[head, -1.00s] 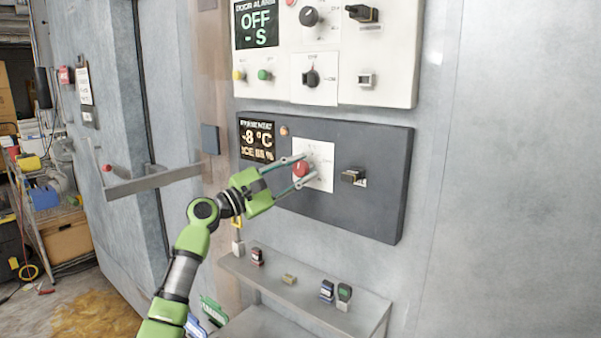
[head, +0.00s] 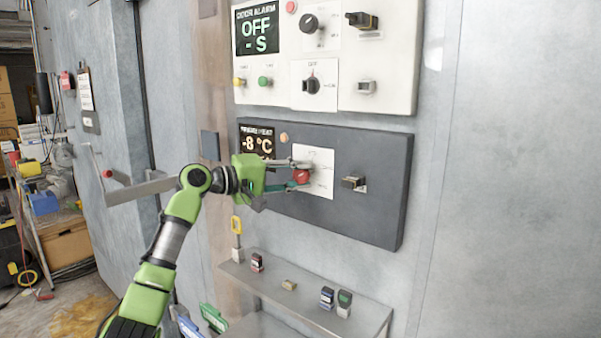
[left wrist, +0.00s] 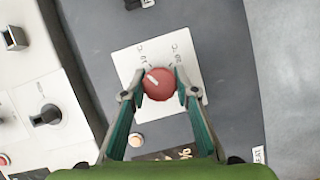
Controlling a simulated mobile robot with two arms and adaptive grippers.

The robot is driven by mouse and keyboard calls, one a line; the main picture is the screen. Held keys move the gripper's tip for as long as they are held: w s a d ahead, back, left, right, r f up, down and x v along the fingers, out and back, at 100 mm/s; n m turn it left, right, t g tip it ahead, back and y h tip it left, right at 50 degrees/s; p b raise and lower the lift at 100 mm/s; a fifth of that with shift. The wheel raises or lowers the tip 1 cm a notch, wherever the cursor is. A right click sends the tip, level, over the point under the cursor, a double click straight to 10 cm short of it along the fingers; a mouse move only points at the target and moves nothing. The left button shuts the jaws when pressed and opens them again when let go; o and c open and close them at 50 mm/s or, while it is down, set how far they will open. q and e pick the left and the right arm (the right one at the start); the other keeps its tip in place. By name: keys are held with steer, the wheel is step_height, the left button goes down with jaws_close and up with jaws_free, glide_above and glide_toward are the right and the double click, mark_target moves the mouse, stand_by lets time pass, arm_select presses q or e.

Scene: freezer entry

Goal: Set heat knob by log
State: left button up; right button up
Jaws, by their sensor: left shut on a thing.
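The red heat knob (head: 301,176) sits on a white dial plate (head: 320,158) on the dark grey control panel (head: 375,160). In the left wrist view the knob (left wrist: 158,84) shows a pale pointer mark towards its upper left, with small scale print around it. My left gripper (head: 300,171) is shut on the knob, one fingertip on each side. My right gripper is not in view.
A white door alarm panel (head: 390,80) with knobs and buttons is above. A dark switch (head: 353,182) is right of the knob. A shelf (head: 320,308) below holds several small items. A door handle (head: 140,188) juts out at left.

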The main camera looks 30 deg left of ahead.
arm_select(q)
steer(key=m+g+y+p, duration=0.1)
steer(key=m+p, duration=0.1)
steer(key=m, duration=0.1)
steer(key=shift+r+m, duration=0.15)
steer(key=shift+m, duration=0.25)
steer(key=m+y+p, duration=0.2)
steer(key=m+p, duration=0.1)
steer(key=shift+g+y, duration=0.3)
steer(key=shift+g, duration=0.1)
steer(key=m+y+p, duration=0.2)
steer(key=m, duration=0.1)
steer(key=shift+d, duration=0.1)
steer(key=m+y+p, duration=0.2)
steer(key=m, duration=0.1)
steer(key=shift+p, duration=0.35)
steer(key=shift+f+m+y+p, duration=0.2)
steer(key=shift+m+y+p, duration=0.2)
steer(key=shift+m+y, duration=0.55)
steer(key=shift+d+f+m+t+y, duration=0.1)
steer(key=shift+m+t+y, duration=0.35)
steer(key=shift+m, duration=0.7)
steer(key=m+y, duration=0.1)
steer(key=m, duration=0.1)
steer(key=shift+m+t, duration=0.3)
steer(key=shift+t, duration=0.05)
steer(key=shift+m+t+y+b, duration=0.4)
steer(key=shift+m+t+y, duration=0.1)
steer(key=shift+m, duration=0.6)
